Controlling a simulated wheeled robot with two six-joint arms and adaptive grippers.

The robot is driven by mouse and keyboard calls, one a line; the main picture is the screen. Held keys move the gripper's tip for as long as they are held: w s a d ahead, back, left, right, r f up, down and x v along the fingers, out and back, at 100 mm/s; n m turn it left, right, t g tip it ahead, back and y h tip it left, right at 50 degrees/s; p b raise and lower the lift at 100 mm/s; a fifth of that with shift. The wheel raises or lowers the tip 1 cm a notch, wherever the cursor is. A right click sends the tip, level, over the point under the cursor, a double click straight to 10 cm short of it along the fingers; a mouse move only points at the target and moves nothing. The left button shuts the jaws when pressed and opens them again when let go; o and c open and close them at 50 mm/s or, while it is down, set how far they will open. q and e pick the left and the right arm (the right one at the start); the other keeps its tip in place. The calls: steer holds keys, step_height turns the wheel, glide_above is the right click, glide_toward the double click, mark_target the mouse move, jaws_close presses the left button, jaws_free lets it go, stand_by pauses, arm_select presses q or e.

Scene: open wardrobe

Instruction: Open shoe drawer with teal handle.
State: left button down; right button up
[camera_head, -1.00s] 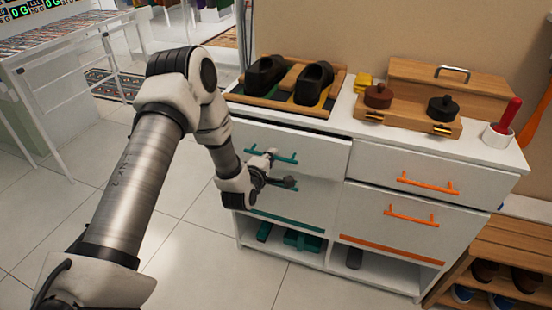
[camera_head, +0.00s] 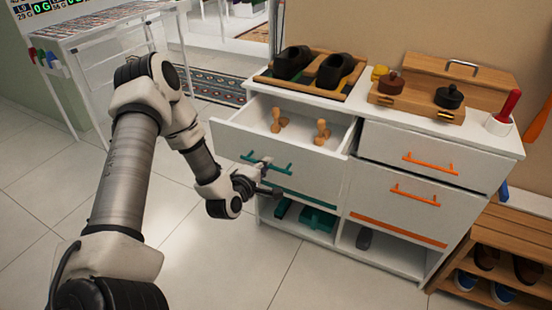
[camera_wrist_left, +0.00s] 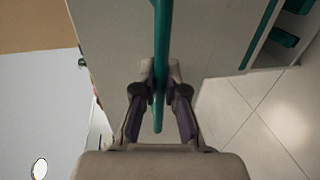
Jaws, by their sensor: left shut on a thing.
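The white shoe drawer (camera_head: 232,138) at the upper left of the cabinet is pulled well out, and two wooden shoe trees (camera_head: 322,131) show inside it. Its teal handle (camera_head: 282,168) runs across the drawer front; the same teal bar (camera_wrist_left: 162,60) shows in the left wrist view, between the fingers. My left gripper (camera_head: 264,171) is shut on the handle; its fingers (camera_wrist_left: 160,92) sit on either side of the bar in the left wrist view. My right gripper is not in view.
Two drawers with orange handles (camera_head: 430,165) at the right are closed. Black shoes (camera_head: 337,69) and wooden boxes stand on the cabinet top. A slatted shoe rack (camera_head: 515,238) stands at the right. The tiled floor (camera_head: 225,265) in front is clear.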

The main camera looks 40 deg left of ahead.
arm_select(q)
steer(key=shift+f+p+v, duration=0.15)
steer(key=shift+v, duration=0.75)
steer(key=shift+f+p+v, duration=0.1)
steer(key=shift+f+v, duration=0.1)
steer(key=shift+v, duration=0.7)
steer(key=shift+f+p+v, duration=0.15)
steer(key=shift+v, duration=0.8)
steer(key=shift+s, duration=0.1)
steer(key=c, duration=1.2)
jaws_free()
steer(key=v, duration=0.7)
steer(key=shift+s, duration=0.2)
